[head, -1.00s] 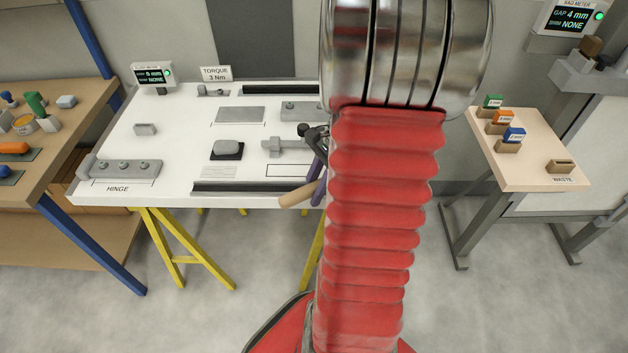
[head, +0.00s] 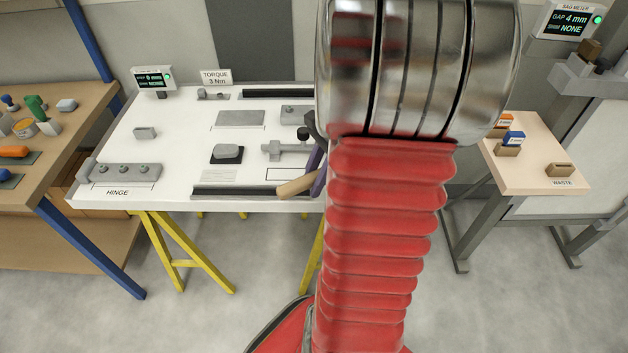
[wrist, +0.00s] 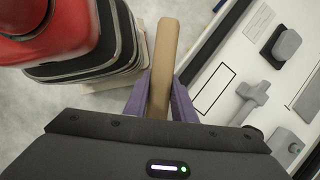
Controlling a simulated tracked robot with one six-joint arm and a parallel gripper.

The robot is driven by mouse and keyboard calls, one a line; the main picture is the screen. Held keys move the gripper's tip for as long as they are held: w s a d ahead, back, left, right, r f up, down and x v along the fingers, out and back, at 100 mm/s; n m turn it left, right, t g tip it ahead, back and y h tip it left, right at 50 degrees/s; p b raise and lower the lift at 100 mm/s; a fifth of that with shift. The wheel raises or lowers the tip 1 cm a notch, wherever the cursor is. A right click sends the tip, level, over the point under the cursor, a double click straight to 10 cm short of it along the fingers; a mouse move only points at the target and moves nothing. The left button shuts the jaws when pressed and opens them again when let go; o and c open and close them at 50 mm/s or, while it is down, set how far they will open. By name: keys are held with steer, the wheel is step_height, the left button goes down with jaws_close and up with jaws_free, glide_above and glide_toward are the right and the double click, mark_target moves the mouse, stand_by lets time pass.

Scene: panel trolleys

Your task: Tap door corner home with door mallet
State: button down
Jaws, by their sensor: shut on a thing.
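My gripper (wrist: 160,100) has purple fingers shut on a tan wooden handle (wrist: 163,60), which I take to be the door mallet's. The mallet's head is hidden in both views. A grey T-shaped fitting (head: 287,150) lies on the table just left of my gripper; it also shows in the wrist view (wrist: 250,97), apart from the fingers. I cannot tell which part is the door corner.
A hinge plate (head: 125,173) lies at the table's left front. A dark-based grey block (head: 227,153) and an empty outlined rectangle (wrist: 214,89) are near the fitting. A shim stand (head: 530,175) is at right, a wooden bench (head: 75,125) at left. My arm hides the table's right end.

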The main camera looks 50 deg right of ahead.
steer(key=shift+r, duration=3.05)
